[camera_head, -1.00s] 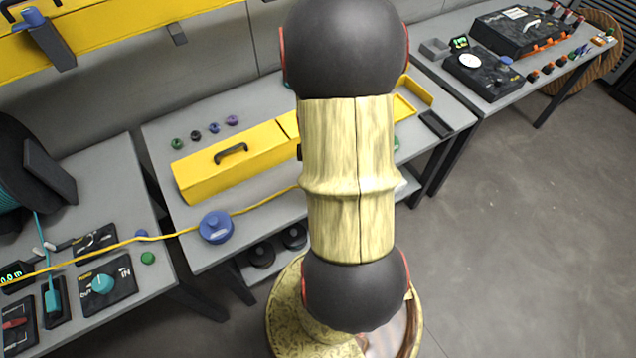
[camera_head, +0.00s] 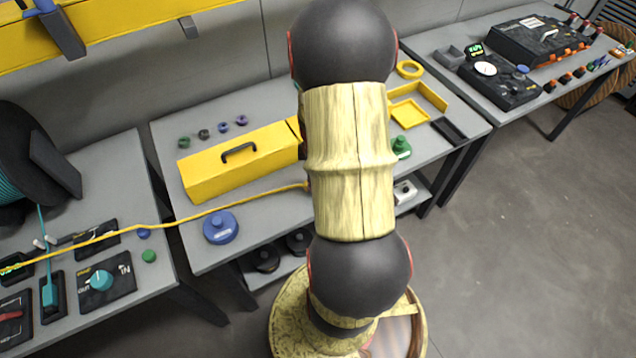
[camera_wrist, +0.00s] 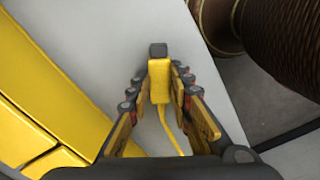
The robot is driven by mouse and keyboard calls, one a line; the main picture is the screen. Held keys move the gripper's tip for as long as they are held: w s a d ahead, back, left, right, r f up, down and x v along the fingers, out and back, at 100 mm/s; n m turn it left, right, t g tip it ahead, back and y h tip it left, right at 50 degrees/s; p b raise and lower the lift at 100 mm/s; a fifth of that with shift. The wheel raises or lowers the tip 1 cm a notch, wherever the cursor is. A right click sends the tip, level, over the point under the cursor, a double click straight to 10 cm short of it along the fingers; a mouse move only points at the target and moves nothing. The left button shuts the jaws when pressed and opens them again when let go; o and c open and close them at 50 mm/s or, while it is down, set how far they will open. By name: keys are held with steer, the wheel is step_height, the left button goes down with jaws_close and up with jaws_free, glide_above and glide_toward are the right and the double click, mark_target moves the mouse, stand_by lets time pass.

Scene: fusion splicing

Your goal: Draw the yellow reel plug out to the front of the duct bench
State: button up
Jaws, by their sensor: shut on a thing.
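The yellow reel plug (camera_wrist: 160,88) is between the fingers of my gripper (camera_wrist: 159,72) in the wrist view. The gripper is shut on it, and the plug's dark end points away from the wrist. A thin yellow cable (camera_wrist: 168,130) trails from the plug back toward the wrist. In the head view the yellow cable (camera_head: 190,225) runs from the left bench across the front of the duct bench (camera_head: 185,255) and ends behind my arm. The arm hides the plug and gripper there.
A yellow duct box (camera_head: 215,172) with a black handle lies on the duct bench. A blue knobbed disc (camera_head: 221,228) stands near its front edge, and a green piece (camera_head: 401,147) stands right of my arm. A yellow tray (camera_head: 432,96) is at the back right. Open floor lies to the right.

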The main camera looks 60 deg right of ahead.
steer(key=shift+w+d+f+b, duration=0.4)
steer(key=shift+w+f, duration=0.2)
steer(key=shift+f, duration=0.15)
steer(key=o, duration=1.1)
steer(key=shift+c, duration=0.2)
step_height(320, 180, up, 12)
